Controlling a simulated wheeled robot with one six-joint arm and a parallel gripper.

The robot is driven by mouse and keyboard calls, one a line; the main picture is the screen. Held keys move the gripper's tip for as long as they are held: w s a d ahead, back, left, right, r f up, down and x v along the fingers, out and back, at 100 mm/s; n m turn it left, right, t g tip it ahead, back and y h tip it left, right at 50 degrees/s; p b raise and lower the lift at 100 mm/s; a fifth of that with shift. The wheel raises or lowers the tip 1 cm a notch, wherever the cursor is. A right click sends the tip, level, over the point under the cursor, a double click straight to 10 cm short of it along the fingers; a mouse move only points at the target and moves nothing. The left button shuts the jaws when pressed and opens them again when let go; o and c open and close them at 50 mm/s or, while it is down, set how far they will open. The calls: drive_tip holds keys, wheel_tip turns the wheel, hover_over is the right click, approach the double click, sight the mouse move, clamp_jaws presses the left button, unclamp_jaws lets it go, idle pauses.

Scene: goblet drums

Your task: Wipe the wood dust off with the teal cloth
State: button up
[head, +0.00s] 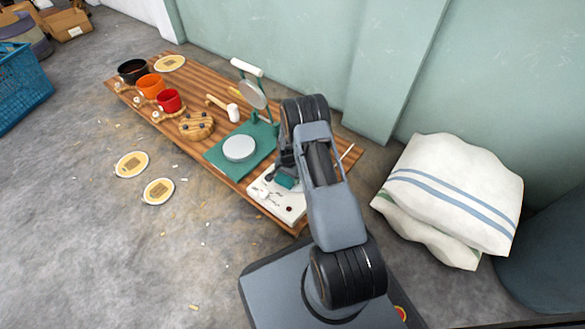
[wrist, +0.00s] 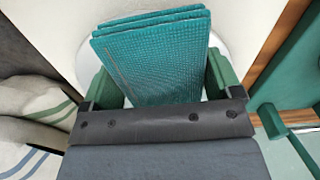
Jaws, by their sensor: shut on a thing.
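My gripper (head: 284,177) is over the white board (head: 291,212) at the near end of the wooden slatted platform. It is shut on the folded teal cloth (wrist: 155,60), which shows between the green fingers in the wrist view. In the head view, the cloth (head: 285,183) is a small teal patch under my wrist, low over the board; I cannot tell if it touches. Small dark and reddish spots lie on the board. I cannot clearly make out wood dust on it; part of the board is hidden by my arm.
A green press (head: 240,148) with a grey disc stands beside the board. A mallet (head: 232,112), a round wooden piece (head: 196,125) and red, orange and black pots (head: 168,101) are farther along. White sacks (head: 450,200) lie right. Yellow discs (head: 158,191) and scattered chips lie on the floor.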

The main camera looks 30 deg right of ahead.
drive_tip(key=shift+a+r+p, duration=0.1)
drive_tip(key=shift+r+p, duration=2.4)
drive_tip(key=shift+r, duration=1.5)
